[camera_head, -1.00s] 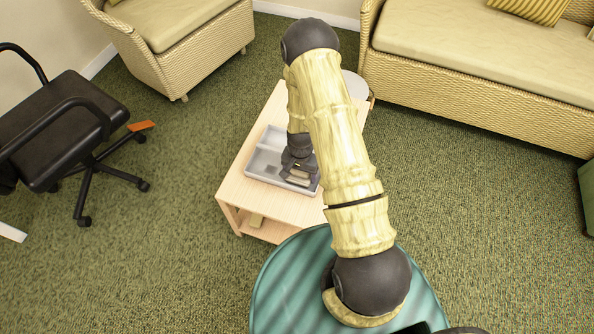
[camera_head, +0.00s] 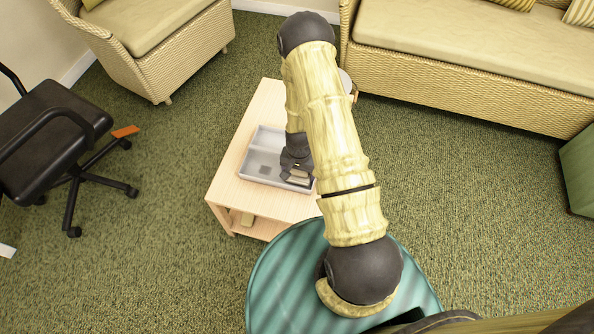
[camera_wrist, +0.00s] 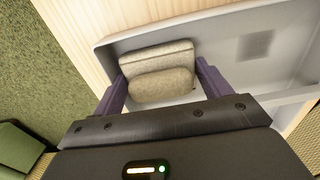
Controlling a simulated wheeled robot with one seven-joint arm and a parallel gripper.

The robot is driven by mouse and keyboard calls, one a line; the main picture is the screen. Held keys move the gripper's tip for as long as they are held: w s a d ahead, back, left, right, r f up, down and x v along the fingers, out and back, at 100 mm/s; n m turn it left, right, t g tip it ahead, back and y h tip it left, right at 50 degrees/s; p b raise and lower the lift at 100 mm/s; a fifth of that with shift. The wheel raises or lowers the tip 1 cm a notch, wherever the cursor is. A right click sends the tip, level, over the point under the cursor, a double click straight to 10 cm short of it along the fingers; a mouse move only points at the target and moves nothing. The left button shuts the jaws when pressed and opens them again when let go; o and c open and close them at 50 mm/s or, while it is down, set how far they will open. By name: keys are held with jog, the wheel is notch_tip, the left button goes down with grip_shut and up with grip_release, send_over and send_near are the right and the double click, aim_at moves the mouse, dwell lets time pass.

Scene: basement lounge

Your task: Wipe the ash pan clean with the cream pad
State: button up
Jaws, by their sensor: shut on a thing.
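The ash pan (camera_head: 252,166) is a shallow grey tray lying on a light wooden table (camera_head: 230,187). It also shows in the wrist view (camera_wrist: 215,42), with a darker square patch on its floor, right of my gripper. My gripper (camera_wrist: 161,82) is shut on the cream pad (camera_wrist: 158,58), which sits between the two purple-grey fingers. The pad lies over the pan's floor close to one wall; I cannot tell whether it touches the floor. In the head view my gripper (camera_head: 297,177) is at the pan's near right part, and my arm hides some of that side.
A black office chair (camera_head: 50,130) stands at left, with an orange piece (camera_head: 125,131) beside it. A wicker armchair (camera_head: 150,45) and sofa (camera_head: 450,70) stand behind. A round light object (camera_head: 345,82) is at the table's far end.

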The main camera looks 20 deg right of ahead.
aim_at(268, 170)
jog(key=shift+w+a, duration=0.1)
jog(key=shift+w+a+f, duration=0.1)
jog(key=shift+w+a, duration=0.4)
jog(key=shift+a, duration=0.25)
jog(key=shift+w+a+f, duration=0.1)
jog(key=shift+w+a, duration=0.4)
jog(key=shift+a, duration=0.2)
jog(key=shift+a, duration=0.15)
jog(key=shift+w+a, duration=0.2)
jog(key=shift+w+a+r, duration=0.1)
jog(key=shift+w+a, duration=0.8)
jog(key=shift+a, duration=0.3)
jog(key=shift+w, duration=0.1)
jog(key=shift+w+a+r, duration=0.1)
jog(key=shift+w+a, duration=0.4)
jog(key=shift+a, duration=0.2)
jog(key=shift+w+a+r, duration=0.1)
jog(key=shift+w+a, duration=0.35)
jog(key=shift+a, duration=0.25)
